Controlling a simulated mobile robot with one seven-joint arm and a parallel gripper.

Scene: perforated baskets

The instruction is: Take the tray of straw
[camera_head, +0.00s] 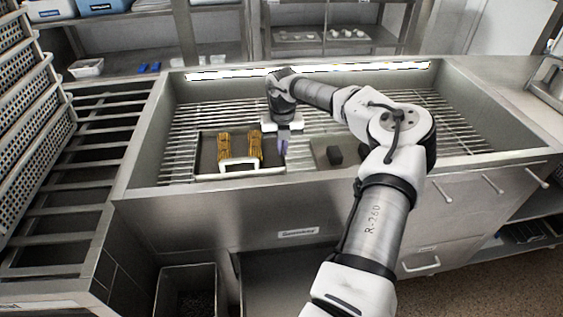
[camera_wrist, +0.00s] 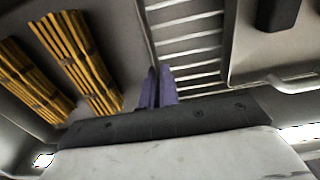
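The tray of straw (camera_head: 209,155) is a dark, shallow tray with a pale rim and a white handle at its front, resting on the wire grate left of centre. Two yellow straw bundles (camera_head: 224,147) lie in it, and they also show in the wrist view (camera_wrist: 80,60). My gripper (camera_head: 284,147) points down at the tray's right edge. In the wrist view its purple fingers (camera_wrist: 157,88) are close together, one on each side of the tray's rim. The fingertips' contact with the rim is partly hidden.
A second tray (camera_head: 322,152) holding a dark block (camera_head: 335,155) sits close to the right. The metal basin's raised rim (camera_head: 150,140) surrounds the grate (camera_head: 180,130). Stacked perforated baskets (camera_head: 25,130) stand at the left. The grate farther right is clear.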

